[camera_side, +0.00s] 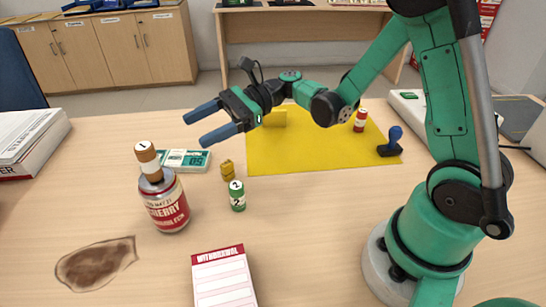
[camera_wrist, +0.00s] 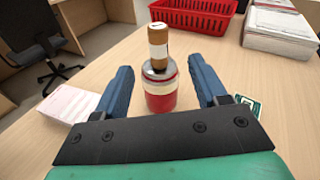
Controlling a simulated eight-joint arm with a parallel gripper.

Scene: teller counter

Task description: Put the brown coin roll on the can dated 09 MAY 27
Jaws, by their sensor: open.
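The brown coin roll (camera_side: 147,159), with a pale top marked 1, stands upright on the can (camera_side: 166,207), which has a silver top and a red CHERRY label. In the wrist view the roll (camera_wrist: 158,46) sits on the same can (camera_wrist: 160,98), seen between my fingers. I cannot read a date on the can. My gripper (camera_side: 195,130) is open and empty, with its blue fingers up and to the right of the roll, apart from it. It also shows in the wrist view (camera_wrist: 160,66).
A withdrawal pad (camera_side: 222,278) is in front. A yellow mat (camera_side: 300,160) bears a red roll (camera_side: 360,121) and a blue-handled stamp (camera_side: 392,145).

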